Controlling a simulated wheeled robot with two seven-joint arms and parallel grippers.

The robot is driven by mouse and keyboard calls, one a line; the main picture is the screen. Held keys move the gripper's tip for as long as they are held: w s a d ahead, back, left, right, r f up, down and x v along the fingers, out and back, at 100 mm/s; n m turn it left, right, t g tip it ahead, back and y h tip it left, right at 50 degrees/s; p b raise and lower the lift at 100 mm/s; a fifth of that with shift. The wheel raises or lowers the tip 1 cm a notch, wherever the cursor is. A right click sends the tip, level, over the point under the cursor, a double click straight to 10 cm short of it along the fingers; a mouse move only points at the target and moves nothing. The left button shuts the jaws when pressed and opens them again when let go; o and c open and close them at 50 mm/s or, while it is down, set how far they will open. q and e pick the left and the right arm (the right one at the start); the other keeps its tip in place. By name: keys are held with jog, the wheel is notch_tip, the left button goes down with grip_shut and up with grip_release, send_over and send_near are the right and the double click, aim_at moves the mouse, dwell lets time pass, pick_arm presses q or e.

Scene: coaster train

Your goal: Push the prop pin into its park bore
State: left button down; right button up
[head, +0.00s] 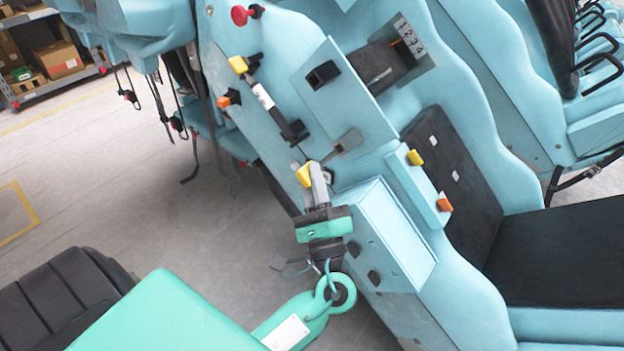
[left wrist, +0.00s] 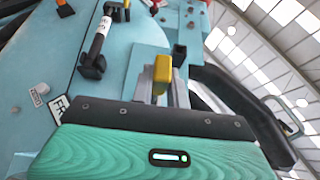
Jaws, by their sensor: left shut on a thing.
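My left gripper (head: 313,176) reaches up to the side of the light blue coaster car (head: 228,40). Its fingers are shut on a yellow knob (head: 304,175), which I take to be the head of the prop pin. In the left wrist view the yellow knob (left wrist: 162,70) shows at the tips of the grey fingers (left wrist: 166,88). The pin's shaft is hidden, and I cannot make out its park bore. A small dark fitting (head: 328,176) sits on the panel just right of the fingertips. My right gripper is out of view.
A black-and-white strut (head: 264,97) with a yellow end (head: 238,65) lies along the panel above the gripper. A grey lever (head: 347,141) and a light blue box (head: 385,240) stand close on the right. Open floor (head: 90,160) lies left.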

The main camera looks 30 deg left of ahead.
pick_arm(q)
jog(key=shift+s+a, duration=0.1)
jog(key=shift+a, duration=0.1)
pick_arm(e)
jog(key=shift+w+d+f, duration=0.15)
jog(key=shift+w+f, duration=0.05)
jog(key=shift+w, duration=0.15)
